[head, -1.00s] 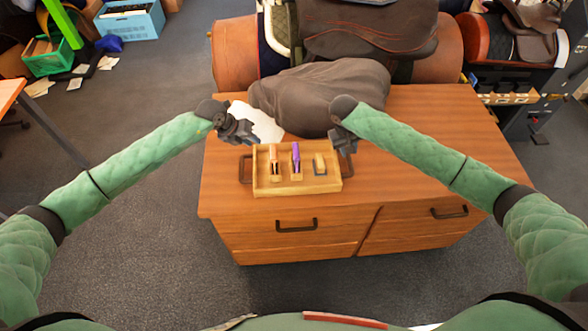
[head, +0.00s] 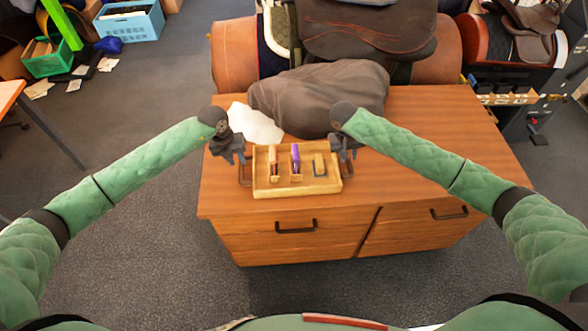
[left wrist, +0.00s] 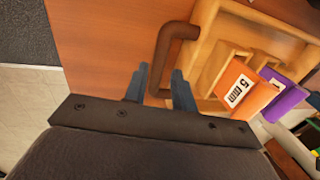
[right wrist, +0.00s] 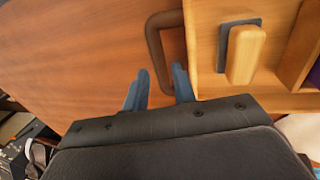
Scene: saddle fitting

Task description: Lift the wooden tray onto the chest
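The wooden tray (head: 262,186) appears to rest on top of the wooden chest (head: 432,120), near its front edge. It has a dark handle at each end and holds an orange piece, a purple piece and a block on a grey pad. My left gripper (head: 230,157) is open at the left handle (left wrist: 164,60), which runs towards the gap between its fingers (left wrist: 158,88). My right gripper (head: 345,153) is open at the right handle (right wrist: 154,48), with its fingers (right wrist: 160,88) either side of the handle's line. Neither gripper is closed on a handle.
A dark brown cloth bundle (head: 320,95) lies on the chest behind the tray, with a white sheet (head: 258,122) beside it. A saddle on a brown rack (head: 235,50) stands behind. The chest top to the right of the tray is clear.

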